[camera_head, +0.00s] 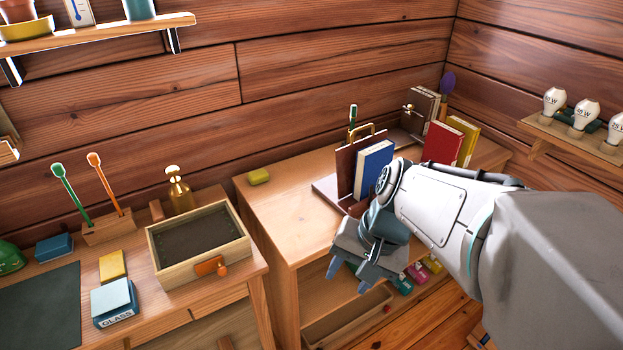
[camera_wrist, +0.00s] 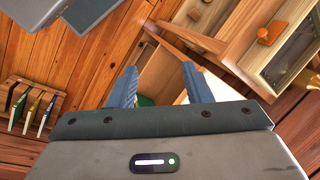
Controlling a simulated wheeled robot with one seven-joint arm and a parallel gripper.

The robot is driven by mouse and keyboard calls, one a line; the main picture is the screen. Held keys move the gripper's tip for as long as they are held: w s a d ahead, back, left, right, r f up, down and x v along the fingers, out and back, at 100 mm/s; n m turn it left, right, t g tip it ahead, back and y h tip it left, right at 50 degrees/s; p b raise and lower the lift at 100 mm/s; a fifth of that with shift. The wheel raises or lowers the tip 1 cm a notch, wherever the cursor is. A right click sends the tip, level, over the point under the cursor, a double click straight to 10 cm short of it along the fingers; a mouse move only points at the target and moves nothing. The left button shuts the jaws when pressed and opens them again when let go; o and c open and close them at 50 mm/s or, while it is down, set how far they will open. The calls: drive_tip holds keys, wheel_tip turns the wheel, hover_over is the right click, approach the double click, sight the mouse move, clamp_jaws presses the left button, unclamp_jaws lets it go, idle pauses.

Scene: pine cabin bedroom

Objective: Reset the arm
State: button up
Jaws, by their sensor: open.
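My gripper (camera_head: 350,278) hangs in front of the wooden shelf unit, right of the picture's middle, with its blue fingers pointing down. In the wrist view my gripper (camera_wrist: 160,88) shows its two blue fingers spread apart with nothing between them. My arm reaches in from the right edge and hides part of the shelf unit and its lower shelf.
Bulbs (camera_head: 585,115) stand on a right wall shelf.

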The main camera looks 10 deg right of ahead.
wheel_tip(320, 180, up, 7)
drive_tip(key=n+t+h+p, duration=0.1)
drive_tip(key=n+h+p, duration=0.2)
drive_tip(key=n+p, duration=0.2)
drive_tip(key=shift+s+d+n+t+p, duration=0.2)
drive_tip(key=shift+d+n+t+p, duration=0.1)
drive_tip(key=shift+d+p, duration=0.05)
idle(0.3)
